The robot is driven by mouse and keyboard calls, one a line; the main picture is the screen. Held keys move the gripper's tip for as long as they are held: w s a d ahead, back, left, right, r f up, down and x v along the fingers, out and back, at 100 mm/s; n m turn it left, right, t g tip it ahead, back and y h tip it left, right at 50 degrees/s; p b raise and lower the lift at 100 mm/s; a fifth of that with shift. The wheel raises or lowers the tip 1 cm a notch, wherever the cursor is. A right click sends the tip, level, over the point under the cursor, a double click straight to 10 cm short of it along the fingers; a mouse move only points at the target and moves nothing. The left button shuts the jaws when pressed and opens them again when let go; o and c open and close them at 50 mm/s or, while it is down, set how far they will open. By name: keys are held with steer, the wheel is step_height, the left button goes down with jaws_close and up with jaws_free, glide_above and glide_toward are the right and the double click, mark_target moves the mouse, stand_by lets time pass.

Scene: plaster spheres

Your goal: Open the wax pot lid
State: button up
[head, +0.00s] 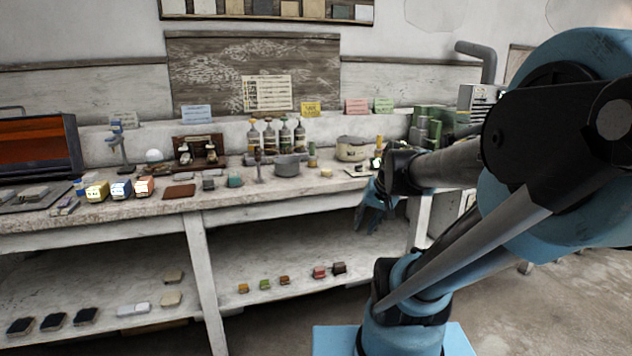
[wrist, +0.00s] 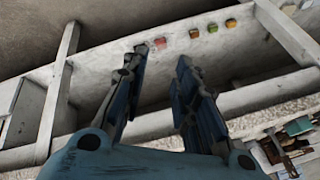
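A cream, rounded pot with a flat top (head: 352,148) stands toward the back of the bench, at its right part; it looks like the wax pot with its lid down, but the lid's details are too small to tell. My gripper (head: 372,212) hangs in front of the bench edge, lower than and nearer than the pot, apart from it. In the wrist view its two blue fingers (wrist: 163,58) are spread with nothing between them. The pot cannot be made out in the wrist view.
A grey pan (head: 287,168) and several bottles (head: 284,135) stand left of the pot. Green containers (head: 428,127) stand at the right. The lower shelf (head: 255,265) holds small coloured blocks.

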steer(key=s+d+f+h, duration=0.1)
steer(key=s, duration=0.2)
steer(key=s+d+f+n+g, duration=0.1)
steer(key=s+d+f, duration=0.1)
steer(key=s, duration=0.2)
steer(key=s+d+f+n+g+h, duration=0.1)
steer(key=s+f, duration=0.1)
steer(key=s, duration=0.2)
steer(key=shift+d+f+h, duration=0.15)
steer(key=shift+f+h, duration=0.05)
steer(key=shift+h, duration=0.1)
steer(key=shift+c, duration=1.3)
steer(key=shift+r, duration=0.1)
jaws_close()
steer(key=w+r+m+t+y, duration=0.1)
steer(key=w+r+m+t, duration=0.1)
steer(key=w+r+m, duration=0.55)
steer(key=w+r+m+t+y, duration=0.1)
steer(key=w+r+m+t, duration=0.15)
steer(key=w+m, duration=0.9)
steer(key=w+r+m+t+y, duration=0.15)
steer(key=w+r+m, duration=0.35)
steer(key=w, duration=1)
steer(key=w+d+r+m+t, duration=0.1)
steer(key=w+d+r+m, duration=0.1)
steer(key=w+m, duration=0.35)
steer(key=w+d+r+m+t, duration=0.1)
steer(key=w+d+r+m, duration=0.15)
steer(key=w, duration=0.55)
steer(key=shift+x, duration=4.6)
